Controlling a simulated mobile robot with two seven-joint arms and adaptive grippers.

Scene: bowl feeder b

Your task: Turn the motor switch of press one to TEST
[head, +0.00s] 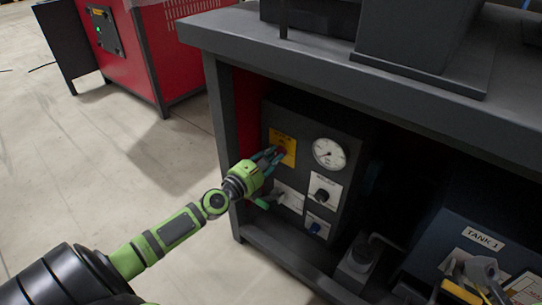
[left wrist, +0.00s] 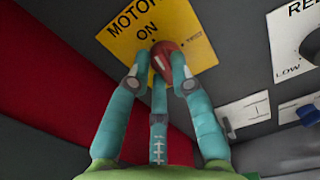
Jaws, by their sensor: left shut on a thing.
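The motor switch is a red knob (left wrist: 168,58) on a yellow plate (left wrist: 125,42) in the left wrist view. The plate reads MOTOR, with ON above the knob and a small blurred word to its right. My left gripper (left wrist: 162,80) is shut on the red knob, its teal fingers around it. In the head view the yellow plate (head: 288,139) is at the upper left of the dark control panel (head: 304,118), and my left gripper (head: 274,157) reaches it from the lower left. The fingers partly hide the knob; its exact setting cannot be told. My right gripper is not in view.
A round gauge (head: 329,154), a black knob on a white plate (head: 322,193) and a blue switch (head: 316,227) share the panel. The grey bench top (head: 370,75) overhangs it. A TANK 1 box (head: 470,235) stands at lower right. Open floor lies left.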

